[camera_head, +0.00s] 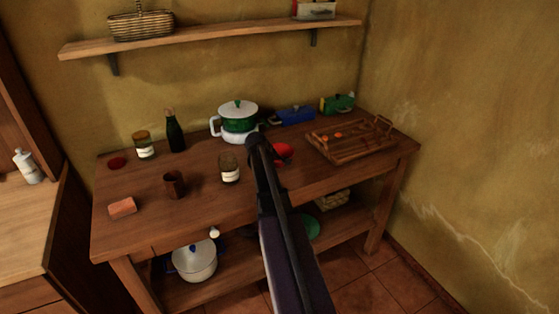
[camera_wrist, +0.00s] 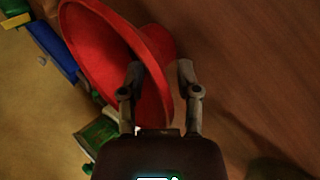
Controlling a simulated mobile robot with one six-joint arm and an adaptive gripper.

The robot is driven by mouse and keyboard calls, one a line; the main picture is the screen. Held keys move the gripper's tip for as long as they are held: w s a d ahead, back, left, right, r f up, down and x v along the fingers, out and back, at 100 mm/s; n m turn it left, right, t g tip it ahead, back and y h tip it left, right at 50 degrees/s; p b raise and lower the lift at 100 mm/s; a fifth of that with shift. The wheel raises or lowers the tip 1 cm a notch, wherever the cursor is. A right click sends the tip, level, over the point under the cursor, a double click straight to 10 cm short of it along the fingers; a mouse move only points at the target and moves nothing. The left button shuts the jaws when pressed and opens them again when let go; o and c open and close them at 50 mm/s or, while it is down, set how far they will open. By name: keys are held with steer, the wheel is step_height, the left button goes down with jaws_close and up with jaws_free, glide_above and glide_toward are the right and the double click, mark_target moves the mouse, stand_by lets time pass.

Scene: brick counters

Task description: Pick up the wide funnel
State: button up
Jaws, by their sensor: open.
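The wide funnel (camera_wrist: 95,45) is red with a broad flared rim, and fills the upper left middle of the wrist view. In the head view only a red part of it (camera_head: 283,151) shows on the wooden table, beside my arm, which hides the rest. My gripper (camera_wrist: 161,75) is open at the funnel. The left finger overlaps the red funnel in the picture, and the right finger is just past its right side. Part of the red rim shows between the fingers; I cannot tell whether they touch it.
A brown jar with a white label (camera_head: 230,168) stands left of my arm. A green and white pot (camera_head: 238,122), a blue item (camera_head: 293,115) and a green item (camera_head: 338,103) are behind. A wooden tray (camera_head: 345,152) lies to the right. The table's front right is clear.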

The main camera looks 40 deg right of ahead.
stand_by(0.6)
jaws_close()
